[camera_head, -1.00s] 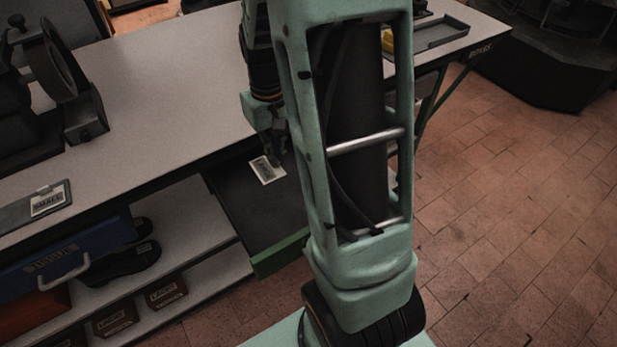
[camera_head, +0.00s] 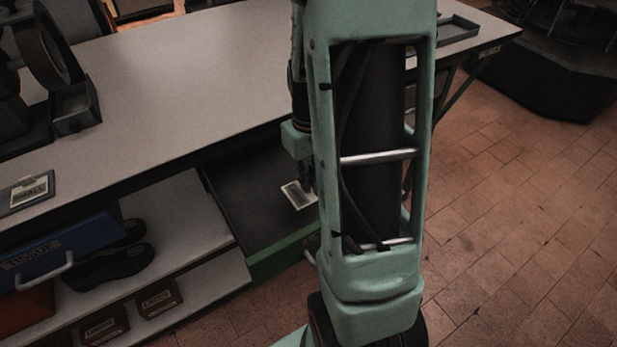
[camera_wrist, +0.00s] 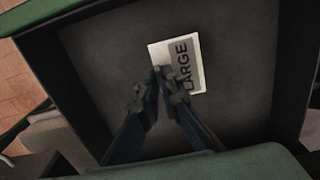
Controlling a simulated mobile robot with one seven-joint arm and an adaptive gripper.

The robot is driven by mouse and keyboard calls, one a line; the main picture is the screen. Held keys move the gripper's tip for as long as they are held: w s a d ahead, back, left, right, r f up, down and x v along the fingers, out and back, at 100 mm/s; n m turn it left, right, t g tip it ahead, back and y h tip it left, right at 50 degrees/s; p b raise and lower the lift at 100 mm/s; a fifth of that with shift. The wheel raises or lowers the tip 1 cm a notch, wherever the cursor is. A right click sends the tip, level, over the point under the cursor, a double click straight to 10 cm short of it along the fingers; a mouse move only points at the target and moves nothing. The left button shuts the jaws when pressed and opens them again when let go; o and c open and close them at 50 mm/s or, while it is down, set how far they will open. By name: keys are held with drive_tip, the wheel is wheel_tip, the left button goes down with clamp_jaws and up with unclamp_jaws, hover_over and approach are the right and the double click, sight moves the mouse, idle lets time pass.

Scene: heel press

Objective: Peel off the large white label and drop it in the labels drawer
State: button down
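The large white label (camera_head: 298,195) reads LARGE in the wrist view (camera_wrist: 182,56). My gripper (camera_wrist: 167,76) has its fingertips close together over the label's near edge, and the label sticks out beyond them, fairly flat. In the head view my gripper (camera_head: 307,183) is partly hidden behind my arm. The open drawer (camera_head: 275,262) has a green front and a dark inside. Its dark floor (camera_wrist: 245,85) lies below the label and looks empty where visible. The drawer's name is not readable. The label's exact height above the floor is hard to tell.
The grey bench top (camera_head: 190,90) overhangs the drawer at the back. A label holder marked SMALL (camera_head: 28,192) lies at the left. A blue drawer (camera_head: 50,255), a black shoe (camera_head: 110,265) and boxes (camera_head: 158,300) are on the left shelves. Brick floor is clear at right.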

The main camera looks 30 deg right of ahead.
drive_tip(key=shift+f+b, duration=0.6)
drive_tip(key=shift+f, duration=0.65)
drive_tip(key=c, duration=1.6)
unclamp_jaws()
drive_tip(key=shift+r, duration=0.1)
drive_tip(key=shift+r+p, duration=2.75)
drive_tip(key=shift+r, duration=0.75)
